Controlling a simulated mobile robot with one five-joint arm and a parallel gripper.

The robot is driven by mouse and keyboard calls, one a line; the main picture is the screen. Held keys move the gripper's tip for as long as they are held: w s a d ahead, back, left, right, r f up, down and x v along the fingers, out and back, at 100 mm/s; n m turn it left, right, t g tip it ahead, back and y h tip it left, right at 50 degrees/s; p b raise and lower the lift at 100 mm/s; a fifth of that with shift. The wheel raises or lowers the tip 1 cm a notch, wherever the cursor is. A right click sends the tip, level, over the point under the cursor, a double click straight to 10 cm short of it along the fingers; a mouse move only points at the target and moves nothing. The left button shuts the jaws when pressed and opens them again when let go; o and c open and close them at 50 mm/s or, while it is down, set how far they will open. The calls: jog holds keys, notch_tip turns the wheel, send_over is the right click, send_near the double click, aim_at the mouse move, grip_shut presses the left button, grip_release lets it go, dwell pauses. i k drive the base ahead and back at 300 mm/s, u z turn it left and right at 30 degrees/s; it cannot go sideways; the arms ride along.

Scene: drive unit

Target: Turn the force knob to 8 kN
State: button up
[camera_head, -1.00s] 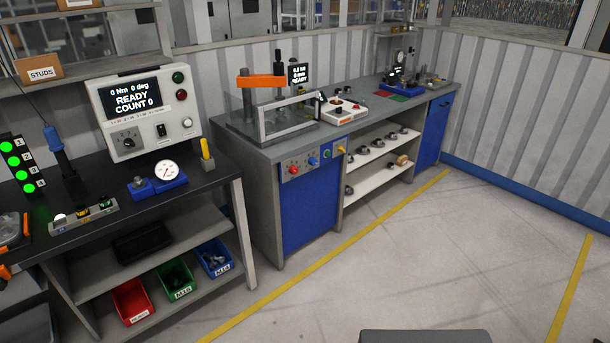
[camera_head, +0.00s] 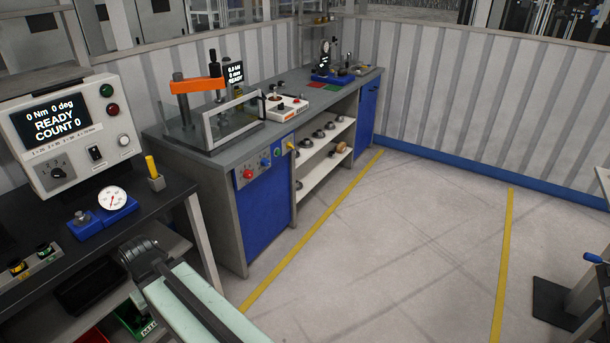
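The press (camera_head: 205,85), with an orange crossbeam and a clear guard frame, stands on the grey bench. Its small display (camera_head: 235,75) shows a 0.0 reading, 0 mm and READY. My gripper is not in view; a pale green link at the bottom looks like my arm.
The nearer dark bench (camera_head: 160,203) at left holds a torque console (camera_head: 63,130) and a dial gauge (camera_head: 113,198). Open floor (camera_head: 390,240) lies in front of the press bench, crossed by yellow lines. A dark stand (camera_head: 560,305) is at lower right.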

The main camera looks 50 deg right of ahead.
aim_at(248, 174)
jog(key=z, duration=0.3)
jog(key=i, duration=1)
jog(key=u, duration=0.05)
